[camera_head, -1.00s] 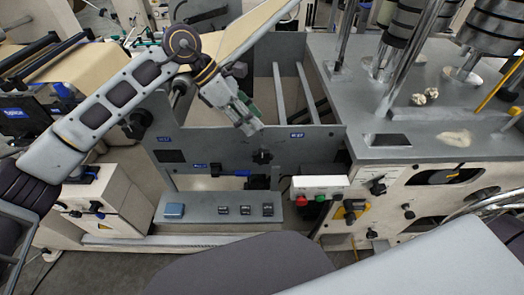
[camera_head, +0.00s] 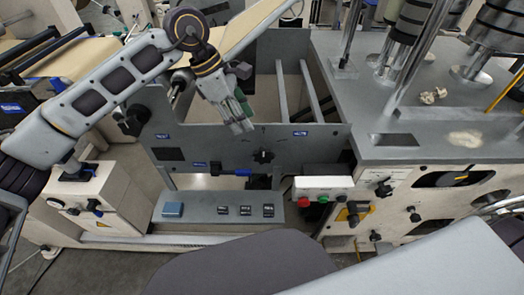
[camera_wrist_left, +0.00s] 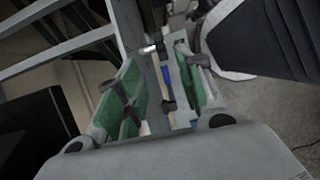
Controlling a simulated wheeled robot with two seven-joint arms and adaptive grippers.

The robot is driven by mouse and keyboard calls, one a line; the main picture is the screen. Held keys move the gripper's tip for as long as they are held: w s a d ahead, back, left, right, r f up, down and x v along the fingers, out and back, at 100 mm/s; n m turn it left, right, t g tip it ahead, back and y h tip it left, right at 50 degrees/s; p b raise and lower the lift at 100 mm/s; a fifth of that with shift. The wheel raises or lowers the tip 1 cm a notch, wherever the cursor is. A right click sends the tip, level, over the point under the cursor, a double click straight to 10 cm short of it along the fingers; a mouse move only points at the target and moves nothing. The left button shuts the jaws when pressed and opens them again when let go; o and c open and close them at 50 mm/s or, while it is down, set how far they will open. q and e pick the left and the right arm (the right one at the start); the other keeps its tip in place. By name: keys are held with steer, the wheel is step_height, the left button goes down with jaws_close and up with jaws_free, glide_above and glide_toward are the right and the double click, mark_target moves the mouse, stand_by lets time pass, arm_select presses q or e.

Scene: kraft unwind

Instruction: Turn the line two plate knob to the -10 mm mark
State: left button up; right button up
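A black star-shaped knob (camera_head: 263,156) sits on the grey upright plate (camera_head: 215,150), with small marks around it and a blue label (camera_head: 300,133) above it to the right. I cannot read the marks. My left gripper (camera_head: 240,122) points down above the knob and slightly to its left, apart from it. Its green-padded fingers stand apart in the left wrist view (camera_wrist_left: 160,95), with the grey plate edge showing between them. Dark shapes overlap the pads there; I cannot tell whether one is the knob. My right gripper is not in view.
A grey ledge (camera_head: 190,210) below the plate carries several small black displays. A control box (camera_head: 322,187) with red and green buttons stands right of it. Another black knob (camera_head: 133,119) is at the plate's left. A grey machine top (camera_head: 395,120) with steel posts lies right.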

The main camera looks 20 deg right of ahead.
mark_target(261, 149)
arm_select(q)
steer(key=shift+x, duration=6.85)
jaws_close()
